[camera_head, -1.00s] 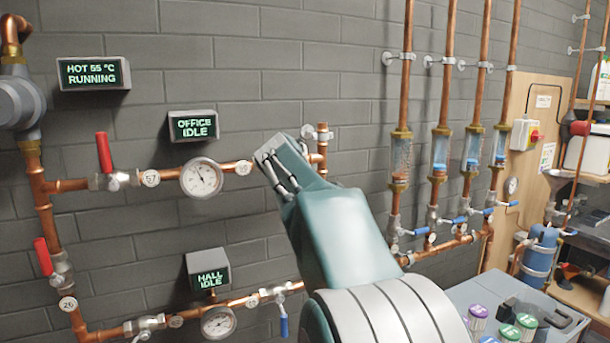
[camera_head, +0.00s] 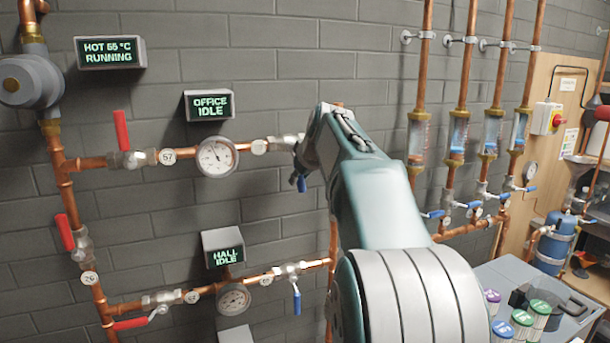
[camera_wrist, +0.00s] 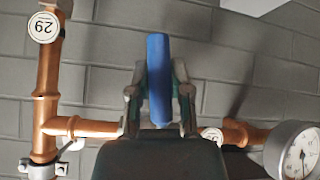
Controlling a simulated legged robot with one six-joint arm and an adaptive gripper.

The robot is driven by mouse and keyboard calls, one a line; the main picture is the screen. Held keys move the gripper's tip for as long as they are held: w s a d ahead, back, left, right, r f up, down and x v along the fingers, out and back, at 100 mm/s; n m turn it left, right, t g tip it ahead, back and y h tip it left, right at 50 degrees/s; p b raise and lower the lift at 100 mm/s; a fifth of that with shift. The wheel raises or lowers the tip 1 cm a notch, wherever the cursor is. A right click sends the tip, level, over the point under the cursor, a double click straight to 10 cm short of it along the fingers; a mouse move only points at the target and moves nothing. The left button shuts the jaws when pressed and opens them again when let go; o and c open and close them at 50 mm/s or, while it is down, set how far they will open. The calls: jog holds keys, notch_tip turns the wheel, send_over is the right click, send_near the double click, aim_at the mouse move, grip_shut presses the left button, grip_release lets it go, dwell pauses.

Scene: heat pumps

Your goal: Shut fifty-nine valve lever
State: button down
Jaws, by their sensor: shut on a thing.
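In the wrist view my gripper (camera_wrist: 159,78) is shut on a blue lever (camera_wrist: 158,85), with one finger on each side of it. In the head view the end of a blue lever (camera_head: 301,184) hangs down beside the tip of my arm. Its valve (camera_head: 287,141) sits on the upper copper pipe, right of the office gauge. My forearm hides part of the valve and most of my gripper there. A round tag (camera_head: 259,147) is on the pipe between gauge and valve; its number is too small to read.
The office gauge (camera_head: 217,157) is close on the left. A red lever (camera_head: 121,131) stands upright at tag 57. Below, the hall pipe has another blue lever (camera_head: 296,299) hanging down. Flow tubes (camera_head: 458,135) are on the right, above a grey cart (camera_head: 515,275).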

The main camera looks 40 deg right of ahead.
jog(key=shift+w+a+f+m+y, duration=0.1)
jog(key=shift+a+f+m+y, duration=0.2)
jog(key=shift+a+f+y, duration=0.25)
jog(key=shift+r, duration=0.1)
jog(key=c, duration=0.5)
grip_release()
jog(key=shift+w, duration=0.1)
jog(key=shift+c, duration=0.2)
jog(key=shift+a+r, duration=0.1)
jog(key=shift+r, duration=0.05)
jog(key=v, duration=1.2)
